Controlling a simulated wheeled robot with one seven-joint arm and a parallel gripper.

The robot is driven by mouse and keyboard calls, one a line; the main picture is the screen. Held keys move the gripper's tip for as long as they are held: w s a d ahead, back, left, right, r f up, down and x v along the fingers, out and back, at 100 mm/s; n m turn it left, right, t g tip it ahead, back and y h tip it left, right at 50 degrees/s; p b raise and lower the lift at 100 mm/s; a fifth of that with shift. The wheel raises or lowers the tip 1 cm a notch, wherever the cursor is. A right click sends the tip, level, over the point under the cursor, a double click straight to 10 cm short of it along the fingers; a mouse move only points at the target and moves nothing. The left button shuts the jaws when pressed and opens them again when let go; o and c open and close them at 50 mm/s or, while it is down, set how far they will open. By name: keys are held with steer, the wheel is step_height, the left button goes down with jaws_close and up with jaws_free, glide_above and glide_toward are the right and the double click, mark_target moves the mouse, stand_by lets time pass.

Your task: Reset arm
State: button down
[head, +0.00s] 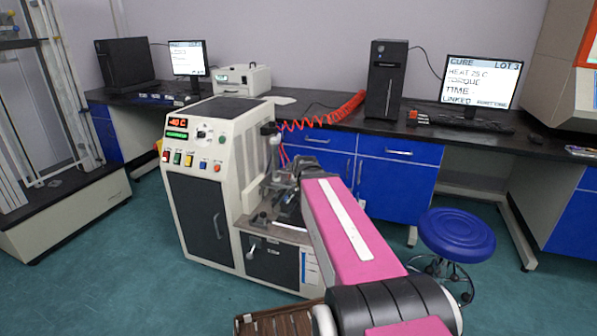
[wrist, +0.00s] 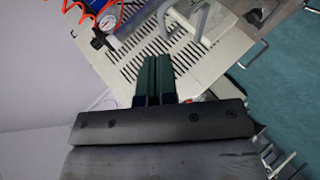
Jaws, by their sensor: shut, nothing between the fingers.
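My pink and black arm (head: 350,235) reaches forward from the lower right toward the cream rheometer machine (head: 228,150) in the head view. My gripper (wrist: 158,62) shows in the wrist view with its two dark green fingers side by side, shut and empty. In the head view the gripper is hidden behind or beyond the arm near the machine's work area. The wrist view shows the machine's slotted cream panel (wrist: 185,50) behind the fingers. Whether the fingers touch it cannot be told. A pressure gauge (wrist: 98,42) with orange hose is at upper left there.
A blue stool (head: 457,235) stands right of my arm. The bench (head: 400,150) with blue cabinets, a computer tower (head: 385,80) and a monitor (head: 482,82) runs behind. A brown slatted thing (head: 285,320) lies low in front. Green floor is free at left front.

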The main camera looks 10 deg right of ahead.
steer(key=s+a+f+m+g, duration=0.2)
steer(key=s+f+m+g, duration=0.3)
steer(key=s+f+m, duration=0.2)
steer(key=s+a+f+m+g, duration=0.2)
steer(key=s+f+m+g, duration=0.4)
steer(key=s+f, duration=0.6)
steer(key=shift+s+a+f+m+g, duration=0.25)
steer(key=shift+f+m+g, duration=0.05)
steer(key=shift+f+m, duration=0.2)
